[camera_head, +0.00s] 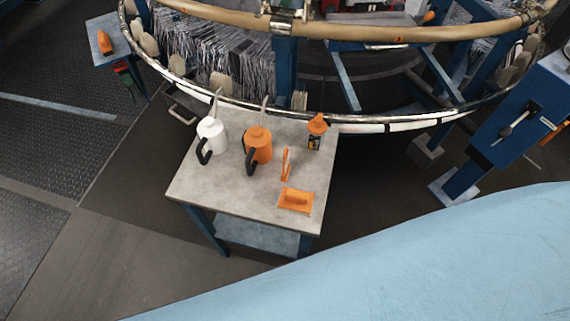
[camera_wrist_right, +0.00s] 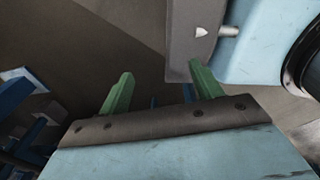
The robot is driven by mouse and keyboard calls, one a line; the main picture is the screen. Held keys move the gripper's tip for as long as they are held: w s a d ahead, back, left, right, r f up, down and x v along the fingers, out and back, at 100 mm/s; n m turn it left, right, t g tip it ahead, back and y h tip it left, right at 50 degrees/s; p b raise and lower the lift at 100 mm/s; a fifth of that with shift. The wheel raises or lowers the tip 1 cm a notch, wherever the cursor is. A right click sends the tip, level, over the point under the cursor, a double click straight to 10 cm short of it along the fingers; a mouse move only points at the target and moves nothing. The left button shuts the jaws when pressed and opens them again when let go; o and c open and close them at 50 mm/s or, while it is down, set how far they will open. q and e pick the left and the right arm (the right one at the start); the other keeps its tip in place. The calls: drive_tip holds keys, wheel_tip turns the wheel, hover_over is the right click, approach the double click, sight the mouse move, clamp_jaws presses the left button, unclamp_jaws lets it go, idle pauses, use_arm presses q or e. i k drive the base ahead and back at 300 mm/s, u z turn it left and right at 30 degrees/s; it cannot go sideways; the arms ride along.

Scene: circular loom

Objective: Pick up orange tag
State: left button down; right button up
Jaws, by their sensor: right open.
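A small table (camera_head: 190,187) stands in the head view. Near its front right corner lies a flat orange piece with a raised block on it (camera_head: 296,200). Behind it stands a thin upright orange piece (camera_head: 287,163). I cannot tell for sure which of these two is the orange tag. My right gripper (camera_wrist_right: 161,70) shows only in the right wrist view. Its two green fingers are apart with nothing between them, and none of the table's objects shows in that view. My left gripper is in neither view.
A white jug (camera_head: 211,137), an orange jug (camera_head: 258,143) and an orange-topped bottle (camera_head: 316,131) stand on the table. The round loom rim (camera_head: 365,127) passes close behind it. A side table (camera_head: 103,59) with an orange object (camera_head: 105,42) is at far left. Floor left is clear.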

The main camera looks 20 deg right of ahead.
sight(286, 166)
drive_tip(key=k, duration=1)
drive_tip(key=z, duration=0.95)
drive_tip(key=i, duration=1.15)
drive_tip(key=u, duration=1.55)
